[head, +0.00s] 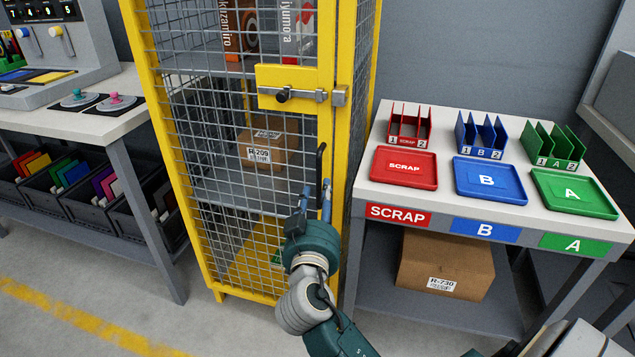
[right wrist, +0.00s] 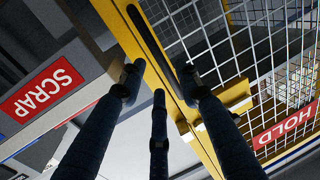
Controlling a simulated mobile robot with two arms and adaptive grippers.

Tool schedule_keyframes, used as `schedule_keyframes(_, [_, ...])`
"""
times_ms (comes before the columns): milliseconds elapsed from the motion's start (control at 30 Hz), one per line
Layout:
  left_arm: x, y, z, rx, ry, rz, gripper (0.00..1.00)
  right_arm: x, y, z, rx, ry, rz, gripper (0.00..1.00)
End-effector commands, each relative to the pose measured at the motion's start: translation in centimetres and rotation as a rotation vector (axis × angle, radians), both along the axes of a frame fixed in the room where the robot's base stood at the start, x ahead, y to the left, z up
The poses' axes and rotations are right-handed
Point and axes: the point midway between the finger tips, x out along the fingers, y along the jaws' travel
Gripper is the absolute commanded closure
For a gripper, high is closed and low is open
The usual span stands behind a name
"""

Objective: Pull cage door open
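The yellow cage (head: 205,225) with its grey mesh door stands in the middle of the head view. The door looks closed, flush with its frame. A bolt latch (head: 300,95) sits on a yellow plate at the door's right side; whether its bolt is engaged, I cannot tell. Below it is a black upright door handle (head: 320,160). My right gripper (head: 315,196) is just below and in front of the handle. In the right wrist view its fingers (right wrist: 160,82) are spread, with the yellow frame beyond them; contact with the handle cannot be told. My left gripper is out of view.
Boxes, including a carton (head: 268,146), sit inside the cage. A table (head: 450,204) with coloured trays stands close on the right, a carton (head: 446,268) on its lower shelf. A workbench (head: 110,122) with bins below stands left. The floor in front is clear.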

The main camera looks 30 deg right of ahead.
Motion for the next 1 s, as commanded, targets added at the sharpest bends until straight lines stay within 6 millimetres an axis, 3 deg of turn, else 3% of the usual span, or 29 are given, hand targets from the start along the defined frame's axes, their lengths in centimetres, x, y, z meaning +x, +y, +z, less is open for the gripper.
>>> schedule_keyframes(300, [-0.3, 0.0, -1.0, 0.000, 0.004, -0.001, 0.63, 4.0, -3.2, 0.0, -0.003, 0.001, 0.000, 0.67])
schedule_keyframes(700, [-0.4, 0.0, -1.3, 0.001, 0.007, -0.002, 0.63, 4.7, -3.7, -0.1, 0.000, 0.002, 0.000, 0.67])
schedule_keyframes(733, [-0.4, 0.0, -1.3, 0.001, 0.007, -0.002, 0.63, 4.7, -3.7, -0.1, 0.000, 0.002, 0.000, 0.69])
schedule_keyframes(900, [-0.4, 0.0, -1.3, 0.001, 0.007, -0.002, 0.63, 4.7, -3.7, -0.1, 0.000, 0.002, 0.001, 1.00])
schedule_keyframes(1000, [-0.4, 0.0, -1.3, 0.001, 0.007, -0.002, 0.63, 4.7, -3.7, -0.1, 0.000, 0.002, 0.001, 1.00])
